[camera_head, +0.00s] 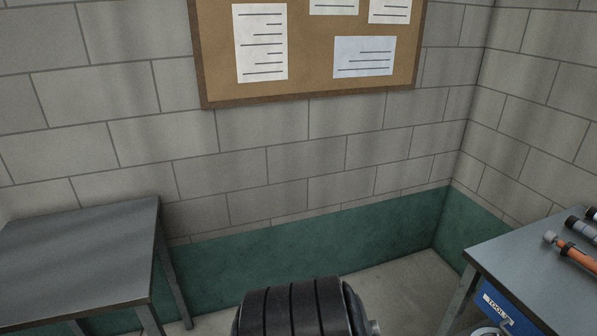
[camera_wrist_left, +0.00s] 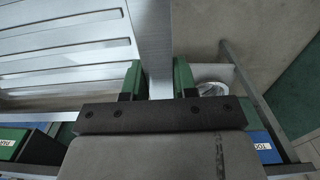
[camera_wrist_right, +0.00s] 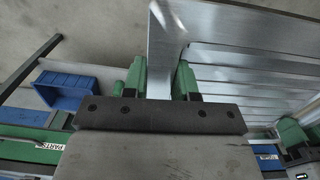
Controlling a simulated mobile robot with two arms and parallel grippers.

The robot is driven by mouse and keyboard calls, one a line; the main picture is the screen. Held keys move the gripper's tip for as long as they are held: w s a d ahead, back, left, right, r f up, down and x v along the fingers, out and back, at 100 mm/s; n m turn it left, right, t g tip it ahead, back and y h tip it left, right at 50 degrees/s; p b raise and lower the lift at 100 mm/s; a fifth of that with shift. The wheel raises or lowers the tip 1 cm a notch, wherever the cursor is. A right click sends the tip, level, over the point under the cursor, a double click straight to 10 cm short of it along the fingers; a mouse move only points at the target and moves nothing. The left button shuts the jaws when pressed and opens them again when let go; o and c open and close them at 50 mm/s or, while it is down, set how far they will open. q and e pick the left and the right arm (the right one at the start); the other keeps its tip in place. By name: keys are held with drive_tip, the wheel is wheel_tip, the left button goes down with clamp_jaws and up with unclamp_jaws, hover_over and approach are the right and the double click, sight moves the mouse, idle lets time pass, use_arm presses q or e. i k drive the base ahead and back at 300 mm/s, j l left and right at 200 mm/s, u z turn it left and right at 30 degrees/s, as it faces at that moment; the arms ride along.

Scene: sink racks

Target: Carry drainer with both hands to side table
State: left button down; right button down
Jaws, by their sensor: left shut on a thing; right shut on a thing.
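The drainer is a shiny metal rack with parallel slats. It fills the upper left of the left wrist view (camera_wrist_left: 65,50) and the upper right of the right wrist view (camera_wrist_right: 240,58). My left gripper (camera_wrist_left: 158,82) is shut on its upright metal wall. My right gripper (camera_wrist_right: 160,82) is shut on another part of its wall. The drainer and both grippers are out of the head view. A bare grey table (camera_head: 85,250) stands at the left of the head view; I cannot tell whether it is the side table.
Another grey table (camera_head: 540,270) at the right holds an orange-handled tool (camera_head: 575,252) and others at its edge. A labelled blue bin (camera_head: 500,305) is under it. A blue bin (camera_wrist_right: 65,90) shows in the right wrist view. Floor (camera_head: 395,285) is clear between the tables.

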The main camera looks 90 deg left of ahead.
sight(62, 259)
drive_tip(key=k+l, duration=0.15)
drive_tip(key=k, duration=0.45)
drive_tip(key=k+l, duration=0.2)
drive_tip(key=k, duration=0.4)
drive_tip(key=k+u, duration=0.1)
drive_tip(key=u, duration=0.65)
drive_tip(key=k+u, duration=0.15)
drive_tip(key=u, duration=1.55)
